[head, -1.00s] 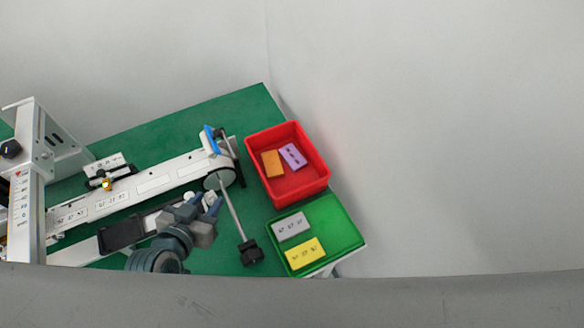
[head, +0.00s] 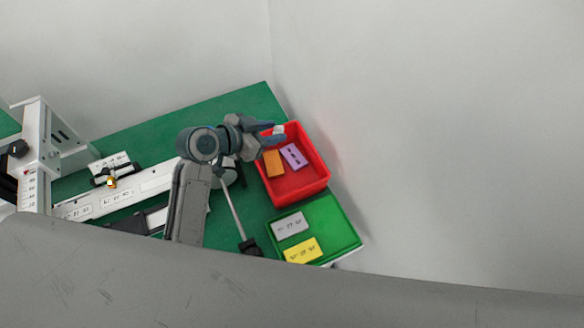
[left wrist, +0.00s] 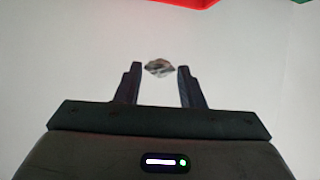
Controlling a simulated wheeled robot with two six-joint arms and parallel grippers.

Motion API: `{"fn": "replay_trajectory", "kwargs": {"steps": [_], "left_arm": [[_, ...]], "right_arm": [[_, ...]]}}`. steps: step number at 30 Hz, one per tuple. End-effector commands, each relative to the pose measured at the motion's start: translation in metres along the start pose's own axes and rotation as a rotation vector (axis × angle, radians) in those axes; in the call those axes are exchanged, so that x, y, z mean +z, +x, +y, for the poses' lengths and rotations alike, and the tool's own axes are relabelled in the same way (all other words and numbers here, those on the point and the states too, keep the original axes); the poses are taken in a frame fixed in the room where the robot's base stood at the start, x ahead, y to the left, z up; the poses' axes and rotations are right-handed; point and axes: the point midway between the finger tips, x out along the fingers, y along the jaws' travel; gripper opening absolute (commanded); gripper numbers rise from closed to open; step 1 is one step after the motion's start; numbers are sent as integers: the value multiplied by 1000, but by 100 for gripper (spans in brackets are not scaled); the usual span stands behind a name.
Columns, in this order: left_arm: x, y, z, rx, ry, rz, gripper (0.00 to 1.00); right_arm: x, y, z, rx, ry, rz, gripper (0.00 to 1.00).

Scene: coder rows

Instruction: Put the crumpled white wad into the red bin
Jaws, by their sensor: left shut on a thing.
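The crumpled white wad (left wrist: 159,68) is between the fingertips of my left gripper (left wrist: 157,72) in the left wrist view. In the head view the wad (head: 279,129) is a small pale bit at the fingertips. My left gripper (head: 281,132) is shut on it and appears over the back left rim of the red bin (head: 311,183); its height above the bin is hard to tell. The bin's red edge also shows at the top of the left wrist view (left wrist: 175,2). My right gripper is not in view.
The red bin holds an orange block (head: 273,164) and a purple block (head: 294,156). In front is a green tray (head: 335,228) with a grey block (head: 291,225) and a yellow block (head: 303,250). A white rail device (head: 95,207) lies left on the green mat (head: 245,103).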

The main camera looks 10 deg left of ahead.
Motion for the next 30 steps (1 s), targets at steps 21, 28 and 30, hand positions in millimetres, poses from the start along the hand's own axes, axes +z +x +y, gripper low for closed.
{"fn": "replay_trajectory", "kwargs": {"steps": [21, 28, 30], "left_arm": [[53, 29, 0, 1, 0, 0, 14], [52, 28, 0, 1, 0, 0, 14], [52, 28, 0, 1, 0, 0, 49]], "right_arm": [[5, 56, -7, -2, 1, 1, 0], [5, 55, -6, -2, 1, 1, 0], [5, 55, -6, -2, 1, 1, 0]]}}
